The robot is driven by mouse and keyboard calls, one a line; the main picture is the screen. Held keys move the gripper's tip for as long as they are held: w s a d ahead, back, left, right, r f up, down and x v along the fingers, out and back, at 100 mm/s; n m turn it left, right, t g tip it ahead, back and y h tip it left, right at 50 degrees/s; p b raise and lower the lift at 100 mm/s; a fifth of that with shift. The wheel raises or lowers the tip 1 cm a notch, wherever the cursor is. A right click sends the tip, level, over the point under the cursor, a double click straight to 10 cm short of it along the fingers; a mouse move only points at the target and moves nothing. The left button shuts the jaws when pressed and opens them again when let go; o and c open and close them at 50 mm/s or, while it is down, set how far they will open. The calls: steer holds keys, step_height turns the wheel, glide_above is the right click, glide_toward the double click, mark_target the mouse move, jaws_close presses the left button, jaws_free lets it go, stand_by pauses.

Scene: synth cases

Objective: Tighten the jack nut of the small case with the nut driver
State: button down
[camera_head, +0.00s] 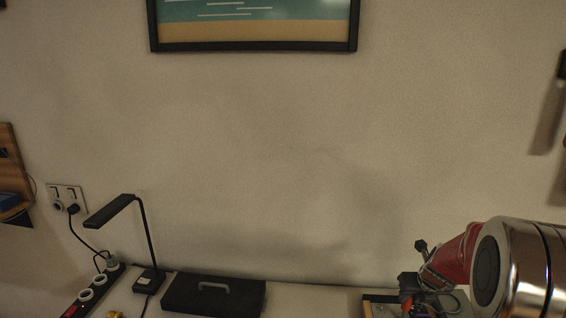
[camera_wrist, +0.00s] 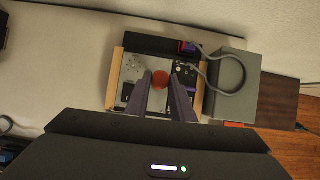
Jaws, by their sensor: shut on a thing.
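In the wrist view my gripper (camera_wrist: 163,82) reaches over a small case with wooden side cheeks (camera_wrist: 116,80). Its two fingers are shut on a round red-orange piece (camera_wrist: 160,79), which looks like the nut driver's handle seen end-on. The driver's shaft and tip are hidden below the handle, so I cannot tell whether it touches the jack nut, which is also hidden. The case's light panel and a dark circuit board show around the fingers. In the head view my gripper (camera_head: 409,284) is at the lower right, above a wood-edged case (camera_head: 380,297) cut off by the frame.
A grey box (camera_wrist: 229,80) stands right of the case, with a grey cable looping over it. In the head view a black toolbox (camera_head: 213,296), a desk lamp (camera_head: 146,232) and a power strip (camera_head: 95,291) stand to the left. Bare table lies between toolbox and case.

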stand_by(0.3)
steer(key=c, duration=1.5)
jaws_free()
steer(key=shift+o, duration=0.2)
steer(key=v, duration=1.3)
steer(key=shift+s+r, duration=0.15)
steer(key=shift+r, duration=0.15)
steer(key=shift+d, duration=0.1)
